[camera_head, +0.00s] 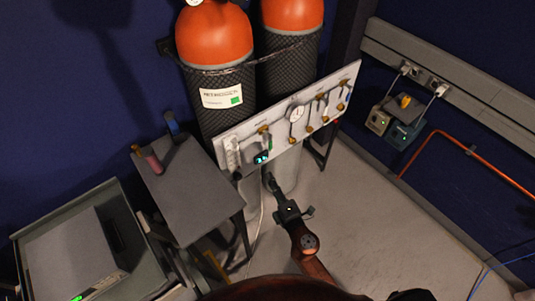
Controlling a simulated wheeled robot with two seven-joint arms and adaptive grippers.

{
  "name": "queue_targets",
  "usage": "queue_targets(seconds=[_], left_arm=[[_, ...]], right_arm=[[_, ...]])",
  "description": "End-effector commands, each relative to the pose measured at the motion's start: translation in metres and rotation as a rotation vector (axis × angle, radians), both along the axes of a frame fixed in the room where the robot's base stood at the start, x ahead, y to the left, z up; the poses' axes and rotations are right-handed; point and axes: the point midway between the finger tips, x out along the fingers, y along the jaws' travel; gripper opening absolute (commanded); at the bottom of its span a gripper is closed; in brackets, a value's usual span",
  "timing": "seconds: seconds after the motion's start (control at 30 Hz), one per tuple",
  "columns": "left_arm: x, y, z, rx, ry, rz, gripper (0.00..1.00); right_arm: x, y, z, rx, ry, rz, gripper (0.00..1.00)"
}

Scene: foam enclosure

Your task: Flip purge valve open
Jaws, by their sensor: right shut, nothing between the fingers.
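A pale valve panel (281,125) stands in front of the gas cylinders. It carries a round gauge (296,113), several brass valves and a small box with a lit cyan display (261,158). A brass valve (263,130) with a small lever below sits above the display. The labels are too small to read, so I cannot tell which one is the purge valve. My right gripper (268,178) is shut and empty, pointing up towards the panel's lower edge, just below the display. I cannot tell whether it touches anything. My left gripper is not in view.
Two orange-topped cylinders (213,35) stand behind the panel. A grey side table (190,190) with small bottles and a cart (70,250) holding a flat device are at left. A wall rail (455,70) and orange pipe (475,152) run at right.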

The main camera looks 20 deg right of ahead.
Motion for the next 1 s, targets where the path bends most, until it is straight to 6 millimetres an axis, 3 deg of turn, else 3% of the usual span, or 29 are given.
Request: queue_targets(seconds=[0.33,0.8,1.0], left_arm=[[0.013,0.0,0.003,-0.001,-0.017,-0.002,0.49],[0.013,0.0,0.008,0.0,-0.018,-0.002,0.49],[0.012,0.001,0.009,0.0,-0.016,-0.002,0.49]], right_arm=[[0.013,0.001,0.001,0.001,0.0,0.0,0.0],[0.104,0.011,0.001,0.002,0.001,0.0,0.0],[0.11,-0.018,0.001,0.001,0.003,-0.001,0.0]])
